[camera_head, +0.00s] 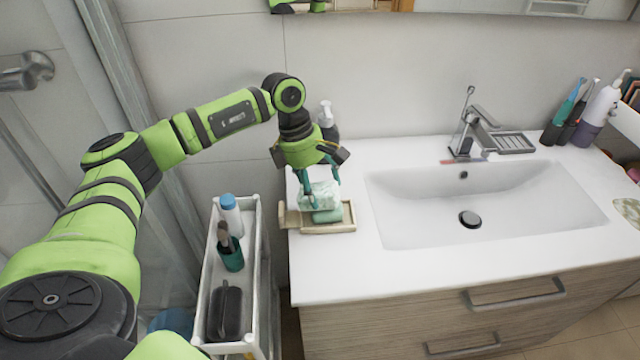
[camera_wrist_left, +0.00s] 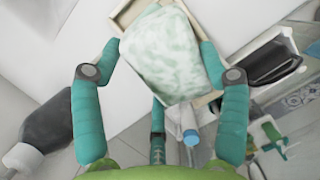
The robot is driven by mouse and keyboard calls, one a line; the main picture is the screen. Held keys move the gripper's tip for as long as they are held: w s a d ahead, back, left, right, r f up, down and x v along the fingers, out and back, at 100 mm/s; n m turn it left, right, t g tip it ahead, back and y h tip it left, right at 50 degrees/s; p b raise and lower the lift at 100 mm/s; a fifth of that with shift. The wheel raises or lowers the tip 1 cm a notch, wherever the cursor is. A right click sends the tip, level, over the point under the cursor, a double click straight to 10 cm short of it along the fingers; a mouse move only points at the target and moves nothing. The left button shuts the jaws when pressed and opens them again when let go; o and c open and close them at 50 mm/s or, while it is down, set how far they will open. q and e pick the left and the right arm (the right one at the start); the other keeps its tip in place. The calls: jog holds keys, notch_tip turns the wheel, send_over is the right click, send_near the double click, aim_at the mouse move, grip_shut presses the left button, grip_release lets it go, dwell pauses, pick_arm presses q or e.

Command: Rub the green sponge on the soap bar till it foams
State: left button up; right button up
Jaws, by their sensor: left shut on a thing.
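My left gripper (camera_head: 320,183) reaches down over the left end of the counter and is shut on the green sponge (camera_head: 318,197). A green soap bar (camera_head: 328,216) shows just below the sponge, on a beige tray (camera_head: 334,229). The sponge looks to be touching the soap, but the contact is partly hidden. My right gripper is not in view.
A pump bottle (camera_head: 326,120) stands behind the gripper. The white sink (camera_head: 430,205) lies to the right, with a tap (camera_head: 470,130). A narrow white cart (camera_head: 258,270) at the left holds a blue-capped bottle (camera_head: 230,214), a brush cup (camera_head: 231,257) and a dark case (camera_head: 226,310).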

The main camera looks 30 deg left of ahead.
pick_arm(q)
jog(key=shift+w+d+f, duration=0.1)
jog(key=shift+w+d, duration=0.7)
jog(key=shift+d, duration=0.3)
jog(key=shift+a, duration=0.1)
